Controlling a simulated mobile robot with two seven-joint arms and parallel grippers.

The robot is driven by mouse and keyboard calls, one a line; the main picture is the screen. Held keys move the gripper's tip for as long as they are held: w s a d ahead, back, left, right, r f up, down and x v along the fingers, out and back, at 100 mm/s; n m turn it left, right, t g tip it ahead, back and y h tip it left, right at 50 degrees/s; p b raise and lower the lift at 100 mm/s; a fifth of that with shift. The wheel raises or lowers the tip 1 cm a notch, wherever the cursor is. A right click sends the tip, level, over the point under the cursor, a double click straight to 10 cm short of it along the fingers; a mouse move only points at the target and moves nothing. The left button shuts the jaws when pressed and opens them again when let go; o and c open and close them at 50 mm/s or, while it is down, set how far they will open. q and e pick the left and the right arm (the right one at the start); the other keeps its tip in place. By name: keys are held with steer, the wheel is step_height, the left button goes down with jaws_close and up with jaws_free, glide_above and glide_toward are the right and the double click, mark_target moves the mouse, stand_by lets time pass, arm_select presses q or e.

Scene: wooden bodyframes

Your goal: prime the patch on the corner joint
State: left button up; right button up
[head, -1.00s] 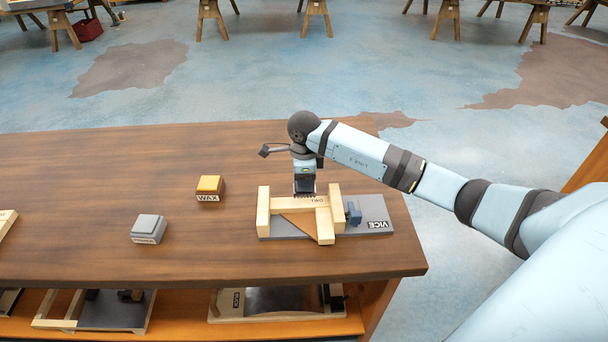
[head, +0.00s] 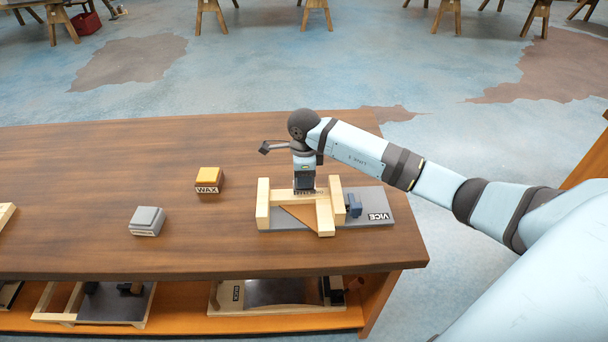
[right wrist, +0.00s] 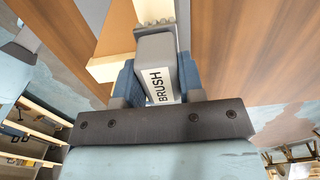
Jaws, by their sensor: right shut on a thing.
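My right gripper (head: 304,180) is low over the wooden frame (head: 325,214) in the vice (head: 377,217) at the table's right end. In the right wrist view its fingers (right wrist: 155,85) are shut on a grey block labelled BRUSH (right wrist: 156,62). In the head view the brush's bristles reach down to the frame's back rail; I cannot tell whether they touch. A brown triangular patch (head: 300,213) shows in the frame's corner, in front of the brush. My left gripper is not in view.
A yellow-topped block labelled WAX (head: 208,180) and a grey block (head: 147,221) stand left of the vice. The table (head: 100,180) between is clear. More frames (head: 278,291) lie on the shelf below. Sawhorses stand far behind.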

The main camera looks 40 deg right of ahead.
steer(key=shift+f+b, duration=0.6)
steer(key=shift+f, duration=0.3)
